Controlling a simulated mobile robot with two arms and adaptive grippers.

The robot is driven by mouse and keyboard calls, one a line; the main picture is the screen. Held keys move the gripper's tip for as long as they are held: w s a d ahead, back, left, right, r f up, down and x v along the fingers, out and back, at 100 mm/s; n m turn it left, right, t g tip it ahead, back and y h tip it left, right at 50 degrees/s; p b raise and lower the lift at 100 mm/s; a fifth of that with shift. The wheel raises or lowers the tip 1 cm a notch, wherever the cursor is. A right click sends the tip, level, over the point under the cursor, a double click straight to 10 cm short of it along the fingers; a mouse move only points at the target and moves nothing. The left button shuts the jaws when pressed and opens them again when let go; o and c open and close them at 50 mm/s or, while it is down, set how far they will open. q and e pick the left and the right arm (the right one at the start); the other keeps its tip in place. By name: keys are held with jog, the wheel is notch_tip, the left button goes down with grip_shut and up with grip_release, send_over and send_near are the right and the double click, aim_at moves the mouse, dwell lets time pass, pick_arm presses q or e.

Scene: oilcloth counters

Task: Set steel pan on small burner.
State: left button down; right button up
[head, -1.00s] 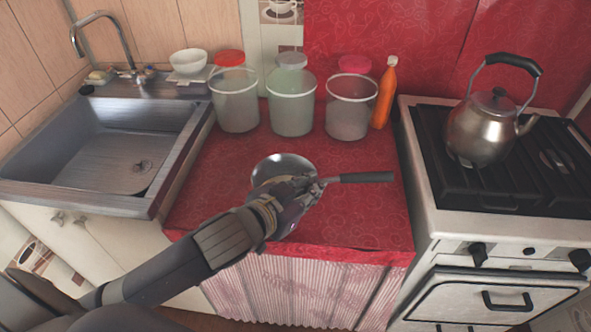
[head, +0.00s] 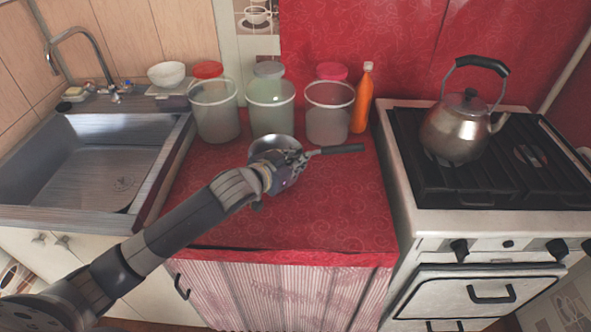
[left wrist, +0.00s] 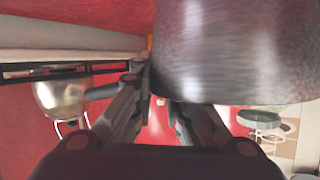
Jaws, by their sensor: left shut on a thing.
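The steel pan (head: 262,144) is a shiny round pan with a dark handle (head: 342,149), over the red counter just in front of the clear containers. My left gripper (head: 297,158) is shut on it near where the handle meets the body; the wrist and fingers hide part of the pan. In the left wrist view its grey side (left wrist: 235,50) fills the upper right, close to the fingers (left wrist: 160,95). The stove (head: 420,195) is at the right. A burner (head: 530,155) shows under the black grate right of the kettle; I cannot tell its size. My right gripper is not seen.
A steel kettle (head: 455,132) stands on the stove's left part. Three clear containers (head: 270,108) and an orange bottle (head: 362,100) line the counter's back. A sink (head: 100,165) is at the left. The counter's front (head: 300,215) is clear.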

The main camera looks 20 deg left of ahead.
aim_at(297, 176)
pick_arm(q)
jog(key=shift+w+a+r, duration=0.1)
jog(key=shift+w+r, duration=0.1)
jog(key=shift+w, duration=0.2)
jog(key=shift+f, duration=1.75)
jog(key=c, duration=1.9)
grip_release()
jog(key=shift+s+f, duration=0.1)
jog(key=shift+f, duration=0.2)
jog(key=o, duration=0.3)
jog(key=shift+s, duration=0.1)
jog(key=shift+r, duration=0.1)
